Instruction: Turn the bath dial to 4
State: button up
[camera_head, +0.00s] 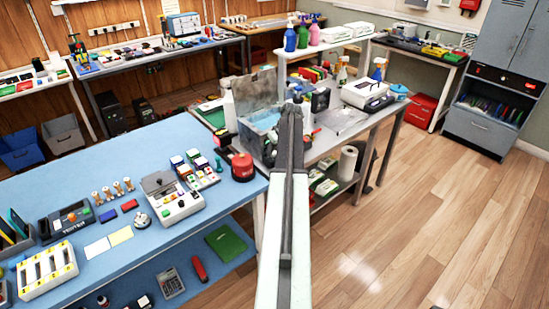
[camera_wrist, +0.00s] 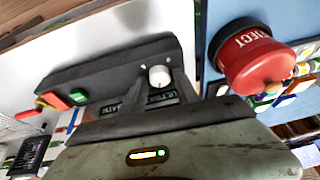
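The bath (camera_head: 262,122) is a grey open tank with blue liquid at the left end of the grey bench in the head view. My arm partly covers it. Its dark front panel (camera_wrist: 100,72) shows in the wrist view, with upside-down lettering. The bath dial (camera_wrist: 159,75) is a small white knob on that panel. I cannot read which number it points to. My gripper (camera_head: 292,112) is in front of the bath in the head view, pointing away from me. Its grey body fills the bottom of the wrist view, close to the dial.
Wooden floor (camera_head: 440,210) is clear at right.

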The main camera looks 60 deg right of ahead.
grip_shut()
jog(key=shift+m, duration=0.4)
jog(key=m+h, duration=0.1)
jog(key=m, duration=0.1)
jog(key=m+g, duration=0.1)
jog(key=m, duration=0.1)
jog(key=shift+w+a+h, duration=0.1)
jog(key=shift+a+h, duration=0.1)
jog(key=shift+h, duration=0.2)
jog(key=m, duration=0.2)
jog(key=m+g+h, duration=0.1)
jog(key=m, duration=0.2)
jog(key=shift+w+g, duration=0.15)
jog(key=shift+g, duration=0.15)
jog(key=shift+m, duration=0.5)
grip_release()
